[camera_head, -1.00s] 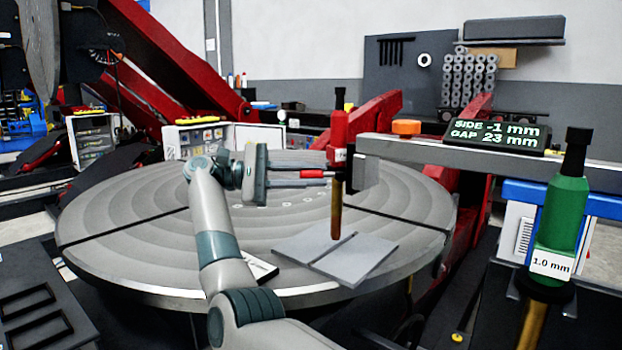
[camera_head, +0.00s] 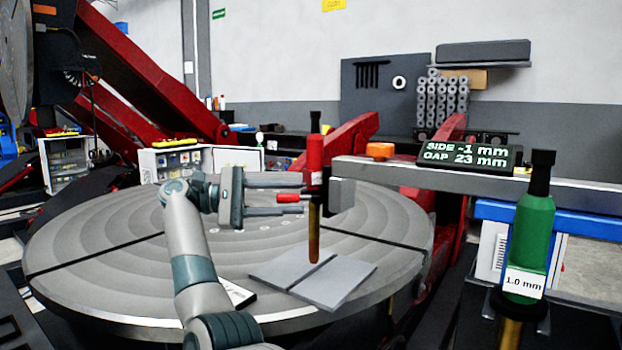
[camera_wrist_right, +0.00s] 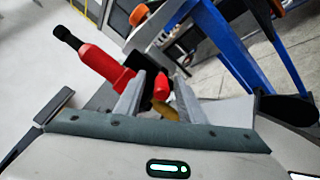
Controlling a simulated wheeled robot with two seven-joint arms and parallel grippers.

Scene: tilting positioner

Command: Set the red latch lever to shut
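The red latch lever (camera_head: 289,198) points left from beside the red-handled torch (camera_head: 314,153), near the end of the grey beam. My right gripper (camera_head: 290,197) comes in from the left. Its two fingers are apart, one above and one below the lever, with visible gaps. The right wrist view shows the red lever (camera_wrist_right: 162,88) between the spread fingers, its far part hidden by them. The dark grey block (camera_head: 342,195) sits just right of the torch. A display (camera_head: 468,155) on the beam reads SIDE -1 mm, GAP 23 mm. My left gripper is out of view.
The round grey table (camera_head: 110,265) lies below my arm, with two grey plates (camera_head: 335,282) on it under the torch tip. The beam (camera_head: 480,180) runs right, carrying an orange piece (camera_head: 380,150). A green torch (camera_head: 530,235) labelled 1.0 mm stands front right.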

